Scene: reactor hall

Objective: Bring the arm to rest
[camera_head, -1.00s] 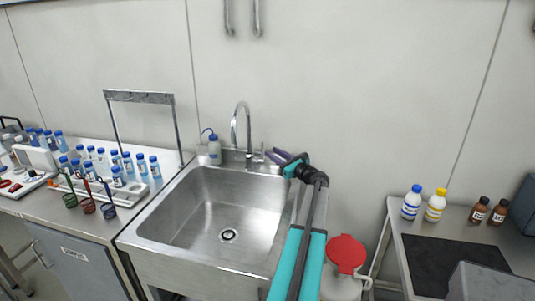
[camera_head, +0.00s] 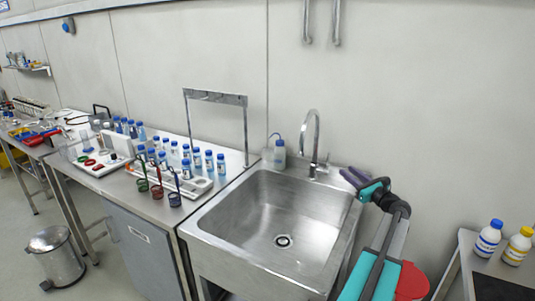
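My gripper (camera_head: 354,180) is in the head view at the right rim of the steel sink (camera_head: 218,215). It points up and left, towards the tap (camera_head: 309,140). Its dark fingers look close together and small, and I cannot tell whether they are open or shut. I see nothing held in it. My teal and grey arm reaches up from the bottom edge, right of the sink basin.
Left of the sink is a bench with several blue-capped bottles (camera_head: 197,160), a metal frame (camera_head: 245,130) and small baskets (camera_head: 174,199). A wash bottle (camera_head: 279,155) stands behind the sink. A red lid (camera_head: 413,281) is right of my arm. A pedal bin (camera_head: 56,258) stands on the floor at left.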

